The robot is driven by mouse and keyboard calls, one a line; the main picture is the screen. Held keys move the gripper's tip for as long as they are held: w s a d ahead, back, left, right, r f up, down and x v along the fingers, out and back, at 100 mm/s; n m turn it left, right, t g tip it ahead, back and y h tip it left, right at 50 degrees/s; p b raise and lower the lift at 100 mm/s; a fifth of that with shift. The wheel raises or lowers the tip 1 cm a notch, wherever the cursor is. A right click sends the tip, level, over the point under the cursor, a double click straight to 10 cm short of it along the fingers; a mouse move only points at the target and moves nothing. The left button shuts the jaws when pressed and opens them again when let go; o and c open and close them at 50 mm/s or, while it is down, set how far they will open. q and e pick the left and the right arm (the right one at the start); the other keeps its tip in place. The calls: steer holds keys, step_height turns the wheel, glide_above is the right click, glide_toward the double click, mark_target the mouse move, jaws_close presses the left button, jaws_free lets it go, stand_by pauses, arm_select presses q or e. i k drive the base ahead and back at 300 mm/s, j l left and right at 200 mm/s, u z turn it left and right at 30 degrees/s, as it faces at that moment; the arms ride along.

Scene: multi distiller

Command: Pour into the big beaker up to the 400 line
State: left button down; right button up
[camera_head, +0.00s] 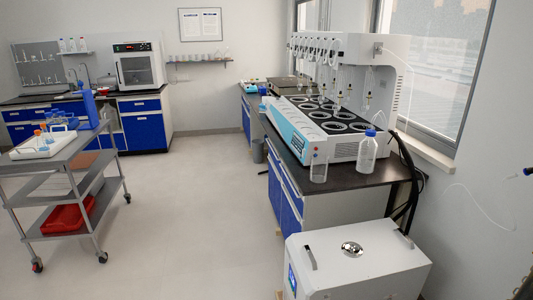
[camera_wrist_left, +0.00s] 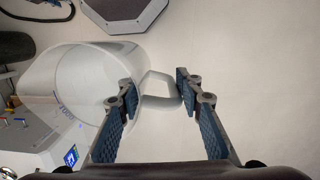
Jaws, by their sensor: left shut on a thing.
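A clear beaker (camera_head: 318,171) stands upright at the near left corner of the dark bench; its graduation lines are too small to read, and I see no clear liquid level. Beside it on the right stands a clear bottle with a blue cap (camera_head: 368,152). In the left wrist view my left gripper (camera_wrist_left: 157,91) is shut on the handle of a pale, translucent jug (camera_wrist_left: 85,75). The jug's body lies to the left of the fingers, and its contents cannot be told. The left gripper does not show in the head view. My right gripper is not in view.
A white and blue distiller (camera_head: 330,130) fills the bench behind the beaker. A white box unit (camera_head: 358,262) stands on the floor in front; black hoses hang beside the bench. A metal cart (camera_head: 65,180) is at the left. The floor between is free.

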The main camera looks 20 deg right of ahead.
mark_target(319, 162)
steer(key=i+j+u, duration=0.2)
steer(key=i, duration=0.25)
steer(key=i+j+u, duration=0.2)
steer(key=i, duration=0.3)
steer(key=i+z, duration=0.35)
steer(key=i+j+z, duration=0.35)
steer(key=i, duration=0.15)
steer(key=i+z, duration=0.25)
steer(key=z, duration=0.25)
steer(key=i+j+z, duration=0.2)
steer(key=z, duration=0.25)
steer(key=i+j+z, duration=0.25)
steer(key=z, duration=0.25)
steer(key=i+j+z, duration=0.2)
steer(key=j+z, duration=0.15)
steer(key=z, duration=0.15)
steer(key=i+j+z, duration=0.15)
steer(key=j+z, duration=0.2)
steer(key=z, duration=0.15)
steer(key=i+j+z, duration=0.1)
steer(key=j+z, duration=0.8)
steer(key=j, duration=0.15)
